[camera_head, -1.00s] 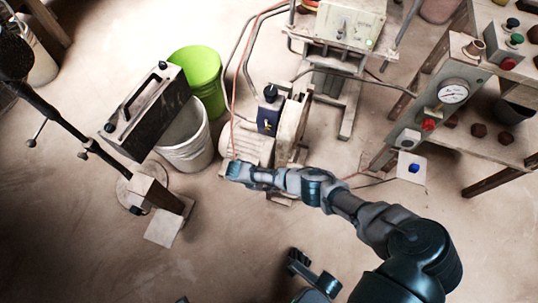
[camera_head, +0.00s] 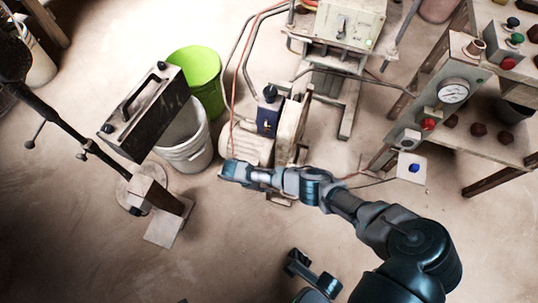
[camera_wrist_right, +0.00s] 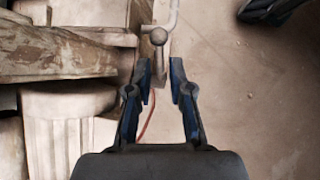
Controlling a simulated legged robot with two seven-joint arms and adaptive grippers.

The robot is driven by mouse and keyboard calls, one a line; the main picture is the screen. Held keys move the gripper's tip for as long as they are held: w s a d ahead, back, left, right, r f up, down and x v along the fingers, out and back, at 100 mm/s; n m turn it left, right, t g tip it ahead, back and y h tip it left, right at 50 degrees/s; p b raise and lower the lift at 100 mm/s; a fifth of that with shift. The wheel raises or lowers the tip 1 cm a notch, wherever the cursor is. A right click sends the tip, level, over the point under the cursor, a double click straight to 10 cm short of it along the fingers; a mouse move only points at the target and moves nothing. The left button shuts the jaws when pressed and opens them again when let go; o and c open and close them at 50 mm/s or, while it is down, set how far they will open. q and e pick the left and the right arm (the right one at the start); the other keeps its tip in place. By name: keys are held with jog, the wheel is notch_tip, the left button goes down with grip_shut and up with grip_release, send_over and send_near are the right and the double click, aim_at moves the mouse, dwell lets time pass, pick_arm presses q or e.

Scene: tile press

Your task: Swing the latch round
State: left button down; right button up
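My right gripper (camera_head: 226,169) is low in front of the pale motor housing in the head view. I cannot make out this rod in the head view. A dark end at the bottom middle of the head view looks like my left gripper (camera_head: 298,263); its jaws are not clear.
The motor housing (camera_head: 247,149) stands beyond my right gripper. A white bucket (camera_head: 188,153), a green bucket (camera_head: 199,72) and a black box with a handle (camera_head: 146,113) are to its left. A gauge panel (camera_head: 452,92) is at the right. The floor in front is clear.

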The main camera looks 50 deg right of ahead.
jog(key=v, duration=1)
jog(key=shift+w+a, duration=0.1)
